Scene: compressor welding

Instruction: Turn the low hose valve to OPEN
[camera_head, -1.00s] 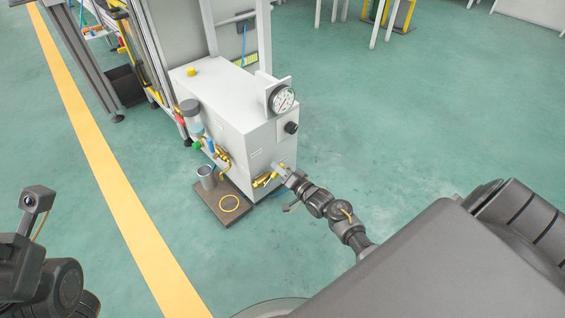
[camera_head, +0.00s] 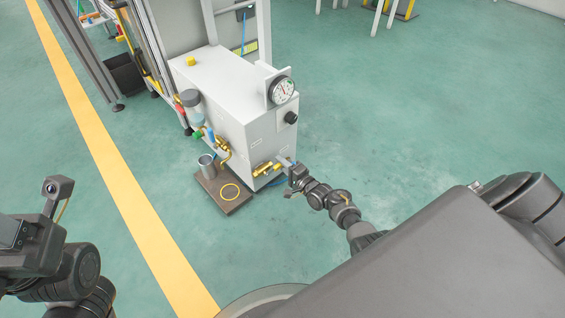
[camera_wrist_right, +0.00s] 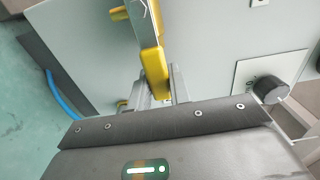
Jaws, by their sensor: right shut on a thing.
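The low hose valve (camera_head: 263,169) is a brass fitting low on the front of the grey compressor box (camera_head: 235,85). Its yellow lever handle (camera_wrist_right: 150,45) fills the upper middle of the right wrist view. My right gripper (camera_head: 284,163) reaches in from the right beside the valve. In the wrist view the right gripper (camera_wrist_right: 159,88) has its two grey fingers on either side of the handle's end, shut on it. Any OPEN marking is too small or hidden to read. My left arm shows at the lower left, but its fingertips are out of the picture.
A pressure gauge (camera_head: 282,90) stands on the box, with a black knob (camera_head: 291,117) below it. A blue hose (camera_wrist_right: 62,98) lies near the floor.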

